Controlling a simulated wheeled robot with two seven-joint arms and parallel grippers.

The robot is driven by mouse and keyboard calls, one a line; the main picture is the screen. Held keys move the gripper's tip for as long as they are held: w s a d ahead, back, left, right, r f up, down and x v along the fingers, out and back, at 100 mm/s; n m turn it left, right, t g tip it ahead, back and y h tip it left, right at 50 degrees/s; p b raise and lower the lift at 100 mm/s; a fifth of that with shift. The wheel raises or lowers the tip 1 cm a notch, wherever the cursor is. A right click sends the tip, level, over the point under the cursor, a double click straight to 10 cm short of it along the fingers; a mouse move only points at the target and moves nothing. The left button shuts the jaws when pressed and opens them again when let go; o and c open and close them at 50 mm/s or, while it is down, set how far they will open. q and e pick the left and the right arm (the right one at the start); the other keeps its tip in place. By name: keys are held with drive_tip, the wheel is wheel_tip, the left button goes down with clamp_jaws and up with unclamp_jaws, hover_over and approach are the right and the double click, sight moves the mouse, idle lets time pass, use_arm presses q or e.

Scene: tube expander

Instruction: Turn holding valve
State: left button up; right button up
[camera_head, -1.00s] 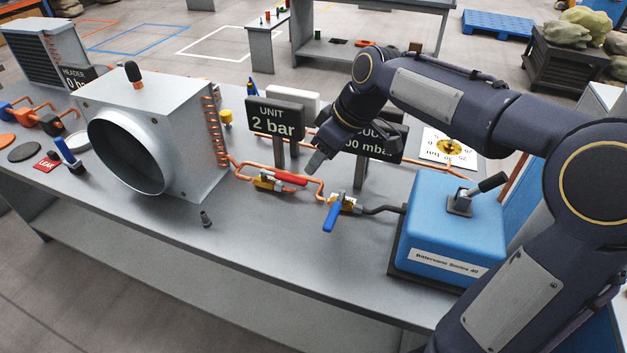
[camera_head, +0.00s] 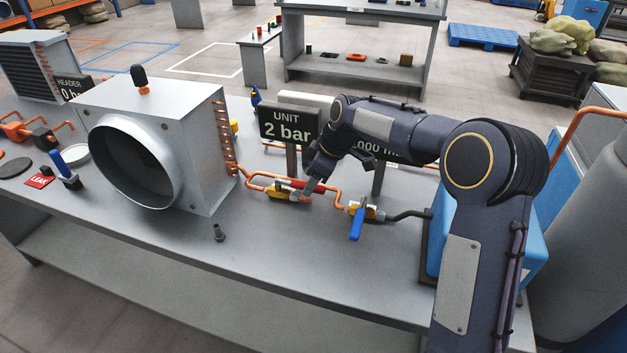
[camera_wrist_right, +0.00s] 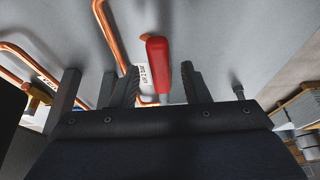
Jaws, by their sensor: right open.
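A valve with a red lever handle (camera_head: 290,183) and a yellow body (camera_head: 279,191) sits on the copper pipe in front of the "UNIT 2 bar" sign. My right gripper (camera_head: 308,190) is down at this valve, its fingers partly covering the red handle. In the right wrist view the red handle (camera_wrist_right: 158,62) lies between the two open fingers of the gripper (camera_wrist_right: 160,85), with a gap on each side. A second yellow valve with a blue handle (camera_head: 357,224) stands just to the right. My left gripper is not in view.
The "UNIT 2 bar" sign (camera_head: 289,128) stands close behind the valve. A second sign (camera_head: 395,148) is partly hidden by my arm. A grey box with a round duct (camera_head: 170,140) stands left. A blue pump box (camera_head: 536,250) is mostly behind my arm. The bench front is mostly clear.

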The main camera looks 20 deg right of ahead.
drive_tip(key=shift+a+f, duration=0.1)
drive_tip(key=shift+f, duration=0.1)
clamp_jaws()
idle(0.4)
